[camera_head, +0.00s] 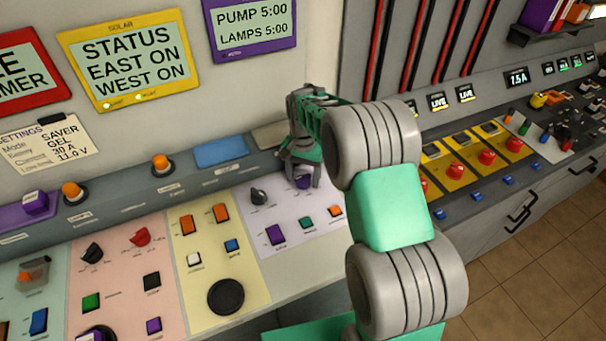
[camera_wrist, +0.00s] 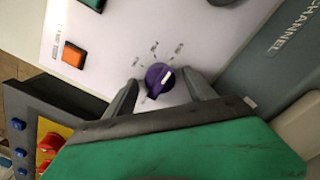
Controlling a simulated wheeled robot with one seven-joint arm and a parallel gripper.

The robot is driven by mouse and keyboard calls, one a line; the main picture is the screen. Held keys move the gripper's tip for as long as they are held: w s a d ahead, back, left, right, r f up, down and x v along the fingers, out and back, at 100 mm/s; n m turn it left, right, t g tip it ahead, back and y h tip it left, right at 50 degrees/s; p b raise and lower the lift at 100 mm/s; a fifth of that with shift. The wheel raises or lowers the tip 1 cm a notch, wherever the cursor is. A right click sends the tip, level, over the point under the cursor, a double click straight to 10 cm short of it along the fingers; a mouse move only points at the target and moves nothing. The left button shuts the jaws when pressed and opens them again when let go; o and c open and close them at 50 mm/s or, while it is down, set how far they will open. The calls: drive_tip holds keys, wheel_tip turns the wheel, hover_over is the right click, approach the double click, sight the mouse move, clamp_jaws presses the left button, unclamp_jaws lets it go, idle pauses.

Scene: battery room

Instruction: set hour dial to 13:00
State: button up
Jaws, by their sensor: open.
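A purple dial (camera_wrist: 159,80) with a white pointer mark sits on the pale lilac panel, with small printed labels around it that I cannot read. It shows in the head view (camera_head: 304,182), partly hidden by my gripper. My gripper (camera_head: 302,178) is over this dial. In the wrist view my gripper (camera_wrist: 158,92) is open, with one dark finger on each side of the dial. I cannot tell whether the fingers touch it. No label in view clearly reads as the hour dial.
A black knob (camera_head: 259,196), a purple button (camera_head: 275,235), a green button (camera_head: 306,222) and an orange switch (camera_head: 335,211) share the lilac panel. A purple-framed screen (camera_head: 252,28) reads PUMP 5:00, LAMPS 5:00.

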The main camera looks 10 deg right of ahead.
drive_tip(key=shift+f, duration=0.1)
drive_tip(key=shift+c, duration=0.3)
drive_tip(key=c, duration=1.3)
